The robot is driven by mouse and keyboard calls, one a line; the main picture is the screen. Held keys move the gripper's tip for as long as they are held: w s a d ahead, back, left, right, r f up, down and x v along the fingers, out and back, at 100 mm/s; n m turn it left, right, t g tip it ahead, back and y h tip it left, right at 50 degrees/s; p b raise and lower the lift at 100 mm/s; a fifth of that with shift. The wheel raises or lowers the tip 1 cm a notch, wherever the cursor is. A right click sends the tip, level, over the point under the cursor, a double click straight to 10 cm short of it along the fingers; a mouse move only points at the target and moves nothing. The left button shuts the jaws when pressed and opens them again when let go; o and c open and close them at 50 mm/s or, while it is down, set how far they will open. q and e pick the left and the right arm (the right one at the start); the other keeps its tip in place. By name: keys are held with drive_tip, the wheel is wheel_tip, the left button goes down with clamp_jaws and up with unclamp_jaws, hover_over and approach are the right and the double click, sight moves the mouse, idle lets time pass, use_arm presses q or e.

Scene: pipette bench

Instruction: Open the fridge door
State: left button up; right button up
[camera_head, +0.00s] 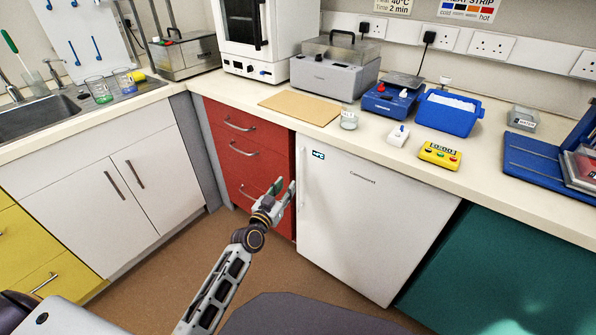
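The white under-counter fridge (375,225) stands in the middle of the view, and its door looks shut. A slim pale vertical handle (302,180) runs along the upper left edge of the door. My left gripper (283,187) is in front of the red drawers, just left of the handle. Its two fingers are spread apart with nothing visible between them. The right fingertip shows close to the fridge's left edge; I cannot tell whether it touches. My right gripper is not in view.
Red drawers (228,138) adjoin the fridge on the left, and a teal panel (490,275) is on the right. The counter (378,141) above carries a blue tub (448,114), a yellow timer (440,155) and glassware. Brown floor (160,275) is free in front of the cabinets.

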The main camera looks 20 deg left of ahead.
sight(298, 170)
use_arm(q)
drive_tip(key=shift+w+d+b, duration=0.25)
drive_tip(key=shift+w+b, duration=0.05)
drive_tip(key=shift+w, duration=1.5)
drive_tip(key=shift+w+d+b, duration=0.3)
drive_tip(key=shift+w+b, duration=0.05)
drive_tip(key=shift+w, duration=1.45)
drive_tip(key=shift+w+d+b, duration=0.25)
drive_tip(key=shift+w+b, duration=0.05)
drive_tip(key=shift+w, duration=1.5)
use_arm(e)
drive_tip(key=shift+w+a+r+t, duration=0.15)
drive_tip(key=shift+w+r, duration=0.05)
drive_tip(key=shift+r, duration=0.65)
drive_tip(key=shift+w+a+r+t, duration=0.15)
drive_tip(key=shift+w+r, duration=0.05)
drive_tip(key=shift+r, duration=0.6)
use_arm(q)
drive_tip(key=shift+c, duration=0.5)
clamp_jaws()
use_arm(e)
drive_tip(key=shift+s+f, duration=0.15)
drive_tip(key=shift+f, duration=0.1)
